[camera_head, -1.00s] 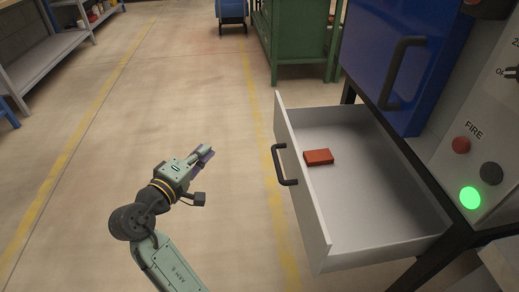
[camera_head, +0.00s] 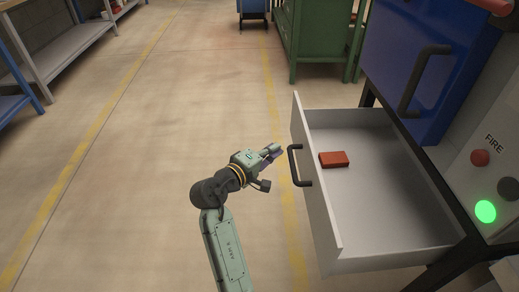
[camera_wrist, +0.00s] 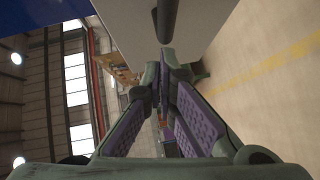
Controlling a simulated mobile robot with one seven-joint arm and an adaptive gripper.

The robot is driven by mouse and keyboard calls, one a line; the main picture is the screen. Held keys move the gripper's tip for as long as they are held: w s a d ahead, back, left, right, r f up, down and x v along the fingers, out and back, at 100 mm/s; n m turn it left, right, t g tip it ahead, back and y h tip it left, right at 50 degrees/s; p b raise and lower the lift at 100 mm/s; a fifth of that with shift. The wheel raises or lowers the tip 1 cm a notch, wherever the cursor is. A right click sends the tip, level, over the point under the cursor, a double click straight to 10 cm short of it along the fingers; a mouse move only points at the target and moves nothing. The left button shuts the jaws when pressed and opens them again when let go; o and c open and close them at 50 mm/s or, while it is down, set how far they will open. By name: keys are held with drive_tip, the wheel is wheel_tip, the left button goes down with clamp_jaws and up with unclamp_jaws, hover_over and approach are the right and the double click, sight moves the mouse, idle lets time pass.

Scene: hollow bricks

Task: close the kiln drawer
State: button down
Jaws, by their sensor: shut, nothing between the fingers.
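The kiln drawer (camera_head: 325,205) is pulled well out below the blue kiln. A black bar handle (camera_head: 298,166) is on its front, and a red brick (camera_head: 334,159) lies inside it. My gripper (camera_head: 276,149) is shut and empty, just left of the handle and pointing toward the drawer front. In the wrist view my fingertips (camera_wrist: 164,62) meet, with purple pads on the fingers. The dark handle (camera_wrist: 165,20) shows just beyond the fingertips, against the pale drawer front (camera_wrist: 125,30). I cannot tell whether fingertips and handle touch.
The blue kiln door (camera_head: 405,60) with its black handle is above the drawer. A panel with a red button (camera_head: 480,158) and a lit green button (camera_head: 485,211) is at the right. A green cabinet (camera_head: 310,40) stands behind. The floor at left is clear.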

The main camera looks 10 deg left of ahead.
drive_tip(key=shift+w+d+f, duration=0.1)
drive_tip(key=shift+d, duration=0.3)
